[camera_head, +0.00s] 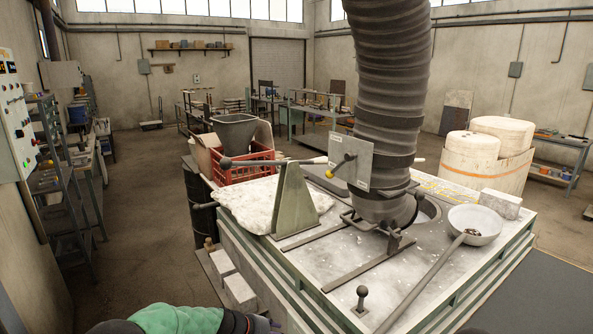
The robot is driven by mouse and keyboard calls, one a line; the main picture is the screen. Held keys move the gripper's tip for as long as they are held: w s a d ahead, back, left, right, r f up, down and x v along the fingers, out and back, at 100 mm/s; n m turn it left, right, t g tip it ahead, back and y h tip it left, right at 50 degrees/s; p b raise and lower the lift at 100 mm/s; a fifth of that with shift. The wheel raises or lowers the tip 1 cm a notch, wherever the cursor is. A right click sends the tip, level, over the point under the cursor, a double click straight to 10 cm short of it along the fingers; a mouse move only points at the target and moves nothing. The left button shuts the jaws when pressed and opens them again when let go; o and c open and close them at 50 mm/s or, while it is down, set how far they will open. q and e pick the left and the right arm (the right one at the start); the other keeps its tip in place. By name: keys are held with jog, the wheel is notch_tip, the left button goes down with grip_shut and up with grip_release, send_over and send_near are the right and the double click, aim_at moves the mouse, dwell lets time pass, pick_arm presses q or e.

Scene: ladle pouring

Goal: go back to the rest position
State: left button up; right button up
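A pale round bowl (475,220) sits at the right end of the furnace top, with small dark bits inside. A long grey ladle handle (424,282) runs from it down to the bottom edge of the picture. Whether the bowl and handle are one piece I cannot tell. My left gripper (264,324) shows only partly at the bottom edge, beyond a green and black sleeve. It is low, in front of the furnace and apart from the ladle. Its fingers are too small and cut off to read. My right gripper is not clearly visible.
The furnace top (348,252) fills the centre and right, under a thick ribbed duct (388,90). A metal stand (293,203) and a short knobbed lever (361,298) rise from it. Pale blocks (240,293) lie at its left side. The floor (135,225) left is open.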

pick_arm(q)
jog(key=s+a+f+m+g+y+b, duration=0.1)
jog(key=s+a+f+g+y, duration=0.15)
jog(key=s+f, duration=1)
jog(key=s+f+m+b, duration=0.1)
jog(key=s+f, duration=0.3)
jog(key=s, duration=0.4)
jog(key=s+f+m+g+b, duration=0.1)
jog(key=s+f, duration=0.3)
jog(key=s, duration=0.4)
jog(key=s+a+f+m+g+y+b, duration=0.1)
jog(key=s+f+m, duration=0.1)
jog(key=s+f, duration=0.3)
jog(key=s, duration=0.4)
jog(key=shift+a, duration=0.15)
